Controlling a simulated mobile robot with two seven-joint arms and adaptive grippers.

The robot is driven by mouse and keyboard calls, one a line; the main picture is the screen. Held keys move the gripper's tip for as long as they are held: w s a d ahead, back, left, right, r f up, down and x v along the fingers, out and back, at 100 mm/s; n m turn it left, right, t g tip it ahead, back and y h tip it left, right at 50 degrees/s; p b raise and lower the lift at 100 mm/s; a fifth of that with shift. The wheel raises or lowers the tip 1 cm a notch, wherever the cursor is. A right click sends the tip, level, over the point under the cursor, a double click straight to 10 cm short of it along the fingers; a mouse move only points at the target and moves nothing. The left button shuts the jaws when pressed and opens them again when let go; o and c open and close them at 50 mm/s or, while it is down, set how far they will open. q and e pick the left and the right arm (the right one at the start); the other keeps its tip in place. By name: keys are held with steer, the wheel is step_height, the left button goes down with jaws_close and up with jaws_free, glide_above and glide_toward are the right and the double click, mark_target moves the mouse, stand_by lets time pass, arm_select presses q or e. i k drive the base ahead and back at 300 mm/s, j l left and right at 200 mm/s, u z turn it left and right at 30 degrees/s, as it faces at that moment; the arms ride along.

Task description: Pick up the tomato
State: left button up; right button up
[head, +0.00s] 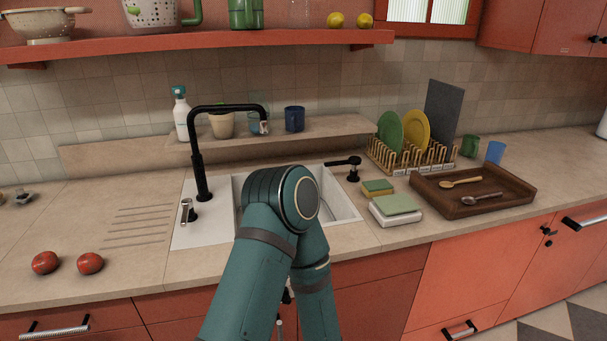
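Two red tomatoes sit side by side on the counter near its front edge at the lower left of the head view. One tomato (45,262) is further left, and the other tomato (90,263) is a little to its right, with a small gap between them. A teal arm of mine is bent in front of the sink, well to the right of the tomatoes. Neither gripper's fingers can be seen. Nothing touches the tomatoes.
The sink (345,207) with its black faucet (197,160) is in the middle. A dish rack (410,158), sponges (398,204) and a wooden tray (425,190) stand to the right. The counter around the tomatoes is clear. A red shelf (200,42) runs above.

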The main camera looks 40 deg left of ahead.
mark_target(46, 263)
steer(key=u, duration=2.8)
steer(key=z, duration=1.55)
steer(key=u, duration=1.55)
steer(key=z, duration=0.15)
